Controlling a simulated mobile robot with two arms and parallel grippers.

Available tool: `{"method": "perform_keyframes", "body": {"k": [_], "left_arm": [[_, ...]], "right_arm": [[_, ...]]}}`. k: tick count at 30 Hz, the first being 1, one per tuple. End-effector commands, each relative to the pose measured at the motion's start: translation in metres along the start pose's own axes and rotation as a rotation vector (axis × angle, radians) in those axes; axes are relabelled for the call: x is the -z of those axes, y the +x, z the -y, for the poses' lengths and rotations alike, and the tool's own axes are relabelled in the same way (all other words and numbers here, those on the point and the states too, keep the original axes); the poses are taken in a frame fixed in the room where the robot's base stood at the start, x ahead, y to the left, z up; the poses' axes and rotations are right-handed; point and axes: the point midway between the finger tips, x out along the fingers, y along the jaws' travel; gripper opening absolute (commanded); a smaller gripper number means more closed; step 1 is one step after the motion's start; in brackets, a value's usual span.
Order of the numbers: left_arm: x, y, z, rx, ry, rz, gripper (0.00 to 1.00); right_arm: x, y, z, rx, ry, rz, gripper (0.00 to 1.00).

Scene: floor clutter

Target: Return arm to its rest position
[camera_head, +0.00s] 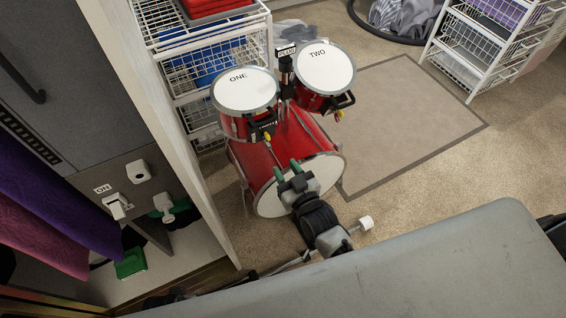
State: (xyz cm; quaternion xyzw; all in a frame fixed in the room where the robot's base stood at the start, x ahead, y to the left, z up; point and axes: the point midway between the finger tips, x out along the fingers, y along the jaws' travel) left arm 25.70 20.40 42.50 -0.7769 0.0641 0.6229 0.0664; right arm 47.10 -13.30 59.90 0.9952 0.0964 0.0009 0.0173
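My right arm reaches up from the lower middle of the head view. Its gripper (287,170) has two green fingertips spread apart with nothing between them, so it looks open and empty. In the picture it overlaps the front of the red bass drum (275,160). I cannot tell whether it touches the drum. My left gripper is not in view.
Two smaller drums, marked ONE (245,90) and TWO (325,66), sit above the bass drum. A wire drawer rack (205,70) stands behind, another (485,50) at upper right. A bordered rug (410,120) lies clear. A grey surface (430,270) fills the lower right.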

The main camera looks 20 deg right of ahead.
Motion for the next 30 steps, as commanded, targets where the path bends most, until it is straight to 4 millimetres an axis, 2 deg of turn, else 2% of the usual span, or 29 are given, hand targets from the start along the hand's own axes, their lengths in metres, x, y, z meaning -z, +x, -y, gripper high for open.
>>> {"method": "perform_keyframes", "body": {"k": [13,17,20,24,27,30], "left_arm": [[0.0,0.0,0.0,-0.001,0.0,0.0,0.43],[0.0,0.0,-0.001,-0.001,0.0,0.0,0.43],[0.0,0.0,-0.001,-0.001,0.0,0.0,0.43],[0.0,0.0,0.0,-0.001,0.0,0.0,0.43],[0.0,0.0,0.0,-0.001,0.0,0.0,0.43],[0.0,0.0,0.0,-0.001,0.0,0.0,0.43]], "right_arm": [[-0.001,0.0,0.0,0.0,0.0,0.004,0.38],[-0.019,-0.008,-0.001,0.007,0.0,0.097,0.38],[-0.052,-0.029,-0.003,0.019,0.003,0.283,0.38],[-0.107,-0.078,-0.007,0.029,0.008,0.625,0.38],[-0.132,-0.112,-0.011,0.028,0.011,0.818,0.38],[-0.149,-0.143,-0.014,0.023,0.014,0.976,0.38]]}}
